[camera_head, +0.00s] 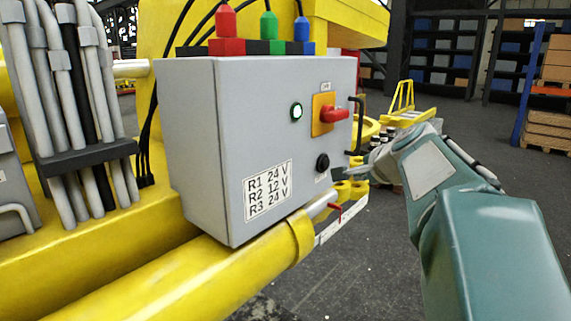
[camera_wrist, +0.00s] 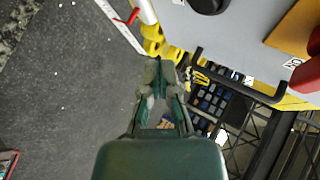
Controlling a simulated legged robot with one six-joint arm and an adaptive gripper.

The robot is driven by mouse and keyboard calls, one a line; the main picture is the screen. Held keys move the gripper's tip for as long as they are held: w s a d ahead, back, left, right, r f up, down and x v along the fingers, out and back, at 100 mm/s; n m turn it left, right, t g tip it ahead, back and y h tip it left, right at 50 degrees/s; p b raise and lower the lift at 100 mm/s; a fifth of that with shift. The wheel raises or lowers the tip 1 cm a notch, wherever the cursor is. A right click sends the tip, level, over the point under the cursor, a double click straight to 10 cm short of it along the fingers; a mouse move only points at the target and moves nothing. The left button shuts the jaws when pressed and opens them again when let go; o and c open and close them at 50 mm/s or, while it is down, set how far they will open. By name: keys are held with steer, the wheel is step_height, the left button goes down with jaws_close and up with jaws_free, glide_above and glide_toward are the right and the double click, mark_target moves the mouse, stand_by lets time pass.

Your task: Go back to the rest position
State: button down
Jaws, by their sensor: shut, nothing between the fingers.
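My gripper (camera_head: 358,171) is at the end of my teal arm, just right of the lower right edge of a grey control box (camera_head: 210,130). In the wrist view my gripper (camera_wrist: 163,66) is shut and empty, with a gap only between the finger linkages. Its tips appear near the yellow fittings (camera_wrist: 160,42) and the box edge; I cannot tell if they touch anything.
A black handle (camera_head: 357,125) sticks out at the box's right side; it also shows in the wrist view (camera_wrist: 240,82). A yellow boom tube (camera_head: 200,278) runs below the box. A small red lever (camera_head: 337,212) sits nearby. Open grey floor (camera_head: 370,265) lies between boom and arm.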

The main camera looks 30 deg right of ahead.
steer(key=s+a+f+n+g+y, duration=0.1)
steer(key=s+a+f+n+g, duration=0.25)
steer(key=a, duration=0.55)
steer(key=s+a+f+n+t+y, duration=0.15)
steer(key=a+f+n, duration=0.35)
steer(key=a, duration=0.5)
steer(key=s+a+f+n+g, duration=0.3)
steer(key=s+a+f+n, duration=0.5)
steer(key=s, duration=0.4)
steer(key=shift+s+a+f+n+g, duration=0.4)
steer(key=shift+f+n, duration=0.5)
steer(key=shift+n, duration=0.35)
steer(key=shift+w, duration=0.1)
